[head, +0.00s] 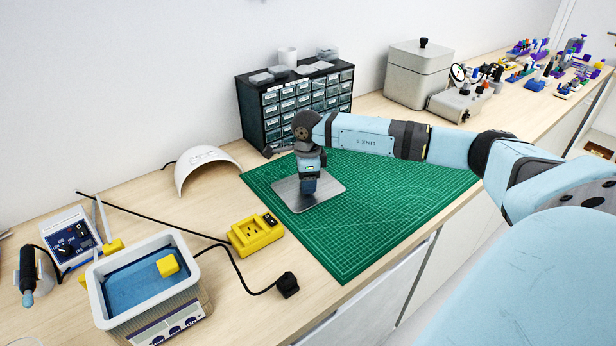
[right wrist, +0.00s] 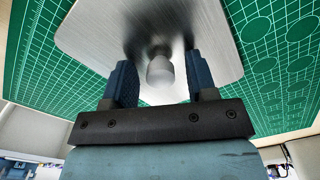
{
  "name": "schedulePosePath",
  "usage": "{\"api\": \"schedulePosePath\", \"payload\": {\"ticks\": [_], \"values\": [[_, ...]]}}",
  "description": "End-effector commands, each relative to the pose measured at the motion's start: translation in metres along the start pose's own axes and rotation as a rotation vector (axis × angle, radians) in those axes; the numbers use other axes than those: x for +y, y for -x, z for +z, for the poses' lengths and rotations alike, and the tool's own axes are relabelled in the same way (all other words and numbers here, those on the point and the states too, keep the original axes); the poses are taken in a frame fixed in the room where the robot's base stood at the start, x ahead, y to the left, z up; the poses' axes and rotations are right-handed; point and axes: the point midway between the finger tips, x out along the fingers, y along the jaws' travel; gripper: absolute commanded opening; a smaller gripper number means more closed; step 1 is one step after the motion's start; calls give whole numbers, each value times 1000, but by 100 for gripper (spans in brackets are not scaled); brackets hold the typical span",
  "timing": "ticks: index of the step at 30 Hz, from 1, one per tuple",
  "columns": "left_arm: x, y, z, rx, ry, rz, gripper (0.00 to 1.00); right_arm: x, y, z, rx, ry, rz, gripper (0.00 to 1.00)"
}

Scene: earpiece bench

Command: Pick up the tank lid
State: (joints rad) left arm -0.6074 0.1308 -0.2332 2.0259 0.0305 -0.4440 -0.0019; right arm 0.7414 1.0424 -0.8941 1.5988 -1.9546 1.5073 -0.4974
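The tank lid (head: 290,195) is a flat, brushed-metal plate with rounded corners, lying on the green cutting mat (head: 400,205). In the right wrist view the lid (right wrist: 90,35) fills the upper middle, and its pale round knob (right wrist: 160,70) shows. My right gripper (head: 309,186) points down over the lid. In the right wrist view the two blue fingers of my right gripper (right wrist: 160,80) stand apart on either side of the knob, with a gap on each side. The head view hides the knob behind the gripper. My left gripper is not in view.
An open white tank (head: 95,290) with blue liquid and a yellow block stands at the left. A yellow device (head: 256,234) and a black cable lie between tank and mat. A drawer cabinet (head: 292,112) stands behind the mat. The mat's front right is clear.

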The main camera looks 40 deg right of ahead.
Motion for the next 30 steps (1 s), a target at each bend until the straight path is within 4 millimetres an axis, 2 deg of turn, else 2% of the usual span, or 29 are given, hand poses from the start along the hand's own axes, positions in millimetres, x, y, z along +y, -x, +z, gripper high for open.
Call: {"api": "schedulePosePath", "payload": {"ticks": [1, 6, 15, 20, 26, 30], "values": [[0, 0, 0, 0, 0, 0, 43, 0, 0, 0, 0, 0, 0, 40], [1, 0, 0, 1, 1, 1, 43, 0, 0, 0, 0, 0, 0, 1], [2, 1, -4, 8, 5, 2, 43, 0, 2, 0, -1, 0, -1, 1], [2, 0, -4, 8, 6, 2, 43, -1, 12, 0, -1, 0, -2, 1], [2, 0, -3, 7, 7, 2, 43, -1, 45, 0, -2, 0, -4, 1], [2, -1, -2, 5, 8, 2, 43, -1, 81, 1, -4, 0, -5, 1]]}}
